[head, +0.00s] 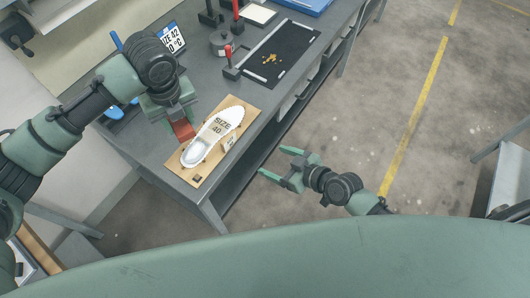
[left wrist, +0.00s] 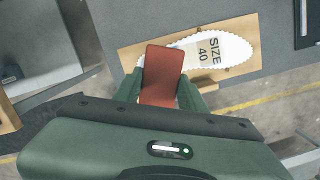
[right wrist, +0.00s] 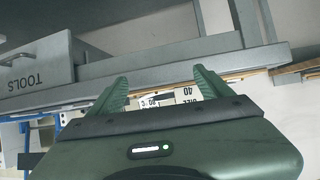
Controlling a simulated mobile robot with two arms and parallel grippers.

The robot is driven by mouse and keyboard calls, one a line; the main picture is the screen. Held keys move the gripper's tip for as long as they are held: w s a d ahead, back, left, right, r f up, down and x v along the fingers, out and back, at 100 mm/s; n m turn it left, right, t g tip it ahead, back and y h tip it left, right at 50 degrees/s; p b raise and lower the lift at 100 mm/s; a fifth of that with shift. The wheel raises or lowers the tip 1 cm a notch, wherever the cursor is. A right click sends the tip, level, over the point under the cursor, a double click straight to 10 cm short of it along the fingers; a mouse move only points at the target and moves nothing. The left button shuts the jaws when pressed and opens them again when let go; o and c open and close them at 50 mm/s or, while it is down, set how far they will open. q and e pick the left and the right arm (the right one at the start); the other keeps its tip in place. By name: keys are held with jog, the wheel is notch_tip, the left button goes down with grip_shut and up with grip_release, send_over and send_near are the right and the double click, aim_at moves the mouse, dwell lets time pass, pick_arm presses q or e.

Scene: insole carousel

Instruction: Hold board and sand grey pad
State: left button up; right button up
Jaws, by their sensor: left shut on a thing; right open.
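A wooden board (head: 238,104) lies on the grey bench near its front edge. My left gripper (head: 177,114) is shut on a red-brown block (head: 184,130), beside the insole at the board's left edge. In the left wrist view the block (left wrist: 162,72) covers part of the insole's heel end; I cannot tell whether they touch. My right gripper (head: 276,175) is open and empty, off the bench's front edge and apart from the board.
A black mat (head: 290,45) with yellow bits lies further back on the bench. The bench edge lies between the board and my right gripper.

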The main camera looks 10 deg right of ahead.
jog(key=n+y, duration=0.1)
jog(key=y, duration=0.1)
send_near(231, 143)
jog(key=s+d, duration=0.2)
jog(key=r, duration=0.1)
jog(key=x, duration=1.1)
jog(key=shift+w+a, duration=0.3)
jog(key=shift+w, duration=0.05)
jog(key=c, duration=1.6)
jog(key=shift+c, duration=0.2)
